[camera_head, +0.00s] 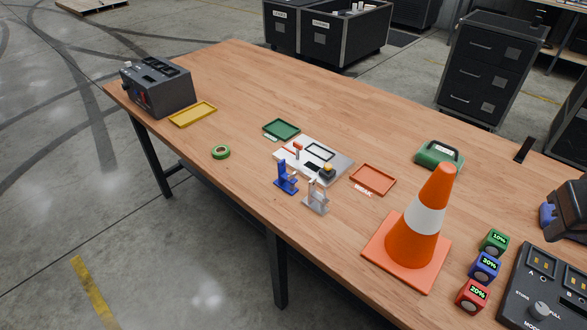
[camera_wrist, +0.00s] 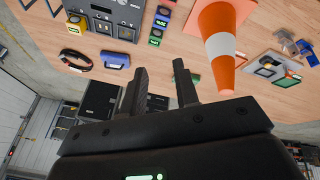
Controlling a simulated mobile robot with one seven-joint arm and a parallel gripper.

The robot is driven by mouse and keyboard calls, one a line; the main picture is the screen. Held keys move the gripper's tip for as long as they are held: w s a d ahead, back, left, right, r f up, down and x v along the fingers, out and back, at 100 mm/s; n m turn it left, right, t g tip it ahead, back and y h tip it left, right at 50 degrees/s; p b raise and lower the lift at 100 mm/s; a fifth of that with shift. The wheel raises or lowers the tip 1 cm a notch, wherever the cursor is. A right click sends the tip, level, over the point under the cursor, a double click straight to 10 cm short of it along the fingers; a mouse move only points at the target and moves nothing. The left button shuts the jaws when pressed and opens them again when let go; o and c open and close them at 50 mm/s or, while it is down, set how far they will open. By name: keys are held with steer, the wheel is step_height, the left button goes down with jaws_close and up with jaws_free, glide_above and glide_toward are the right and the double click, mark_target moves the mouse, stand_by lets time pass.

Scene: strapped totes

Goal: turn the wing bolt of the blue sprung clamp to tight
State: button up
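The blue clamp (camera_head: 286,178) stands upright near the front edge of the table, left of a silver-grey clamp (camera_head: 316,196). Its wing bolt is too small to make out, so its setting cannot be told. In the wrist view the blue clamp (camera_wrist: 307,52) is small at the far right, beside the grey clamp (camera_wrist: 285,37).
An orange cone (camera_head: 412,225) stands right of the clamps. A light plate (camera_head: 335,163) with small parts lies behind them.

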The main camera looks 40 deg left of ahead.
steer(key=w+a+r+n, duration=0.3)
steer(key=w+a+n, duration=0.1)
steer(key=a, duration=0.2)
steer(key=n+g, duration=0.5)
steer(key=n, duration=2.1)
glide_above(292, 174)
step_height(292, 174, down, 20)
step_height(292, 174, down, 11)
steer(key=shift+a+r, duration=0.1)
